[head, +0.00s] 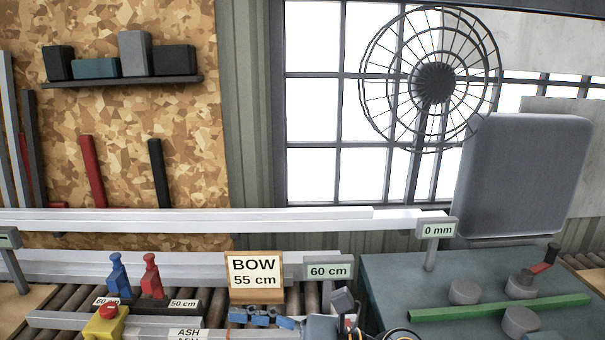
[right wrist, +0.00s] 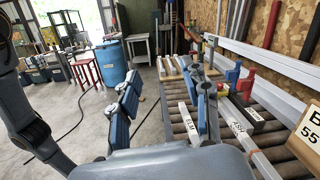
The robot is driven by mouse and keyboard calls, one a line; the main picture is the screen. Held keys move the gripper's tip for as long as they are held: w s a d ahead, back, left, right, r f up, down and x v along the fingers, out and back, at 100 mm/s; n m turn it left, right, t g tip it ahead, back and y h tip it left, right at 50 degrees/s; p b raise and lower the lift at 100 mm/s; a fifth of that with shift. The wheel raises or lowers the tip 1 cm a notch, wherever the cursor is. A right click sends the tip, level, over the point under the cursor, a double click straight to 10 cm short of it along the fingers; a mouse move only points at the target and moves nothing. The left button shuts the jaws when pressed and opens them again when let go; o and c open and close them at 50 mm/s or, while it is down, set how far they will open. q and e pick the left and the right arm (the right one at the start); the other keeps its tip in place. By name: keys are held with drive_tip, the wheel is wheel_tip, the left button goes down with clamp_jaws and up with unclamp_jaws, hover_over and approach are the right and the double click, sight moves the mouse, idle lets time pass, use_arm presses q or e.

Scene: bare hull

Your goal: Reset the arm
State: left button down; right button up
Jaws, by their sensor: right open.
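My right gripper (right wrist: 165,85) is open in the right wrist view, its two blue-padded fingers wide apart with nothing between them. Beyond it are a roller conveyor (right wrist: 185,125) and pale bars with ELM and ASH labels. In the head view, parts of the right arm and blue pads (head: 262,318) show at the bottom edge, below the BOW 55 cm sign (head: 254,272). My left gripper is not in view. A dark arm link of mine shows at the left of the right wrist view.
Blue and red clamps (head: 152,277) and a red-topped yellow button box (head: 105,322) stand by the conveyor. A long white rail (head: 180,220) crosses behind. A grey bench (head: 390,275) with a green bar (head: 500,308) is at right. Open floor lies left of the conveyor.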

drive_tip(key=w+d+m+t+h, duration=0.3)
drive_tip(key=d+m+t, duration=0.3)
drive_tip(key=m, duration=0.4)
drive_tip(key=w+d+r+m+t+h, duration=0.1)
drive_tip(key=w+d+m+t+h, duration=0.25)
drive_tip(key=m+t, duration=0.5)
drive_tip(key=w+d+m+t+h, duration=0.25)
drive_tip(key=d+m+t, duration=0.35)
drive_tip(key=m, duration=0.6)
drive_tip(key=s+d+f+m+g+h, duration=0.1)
drive_tip(key=d+f+m+g+h, duration=0.2)
drive_tip(key=d+f+m+h, duration=0.3)
drive_tip(key=s+d+f+m+g+h, duration=0.25)
drive_tip(key=d+f+m+h, duration=0.2)
drive_tip(key=f+m, duration=0.45)
drive_tip(key=s+d+f+m+g, duration=0.3)
drive_tip(key=s+f+m+g, duration=0.8)
drive_tip(key=s+f, duration=0.9)
drive_tip(key=s+f+n+g, duration=0.1)
drive_tip(key=s+f, duration=0.1)
drive_tip(key=f, duration=1)
drive_tip(key=s+f+n+g, duration=0.2)
drive_tip(key=f, duration=1.1)
drive_tip(key=s+d+f+g, duration=0.1)
drive_tip(key=s+d+f, duration=0.1)
drive_tip(key=s+f, duration=1.3)
drive_tip(key=shift+s+d+f+b, duration=0.15)
drive_tip(key=shift+s+d+b, duration=0.2)
drive_tip(key=shift+s, duration=0.25)
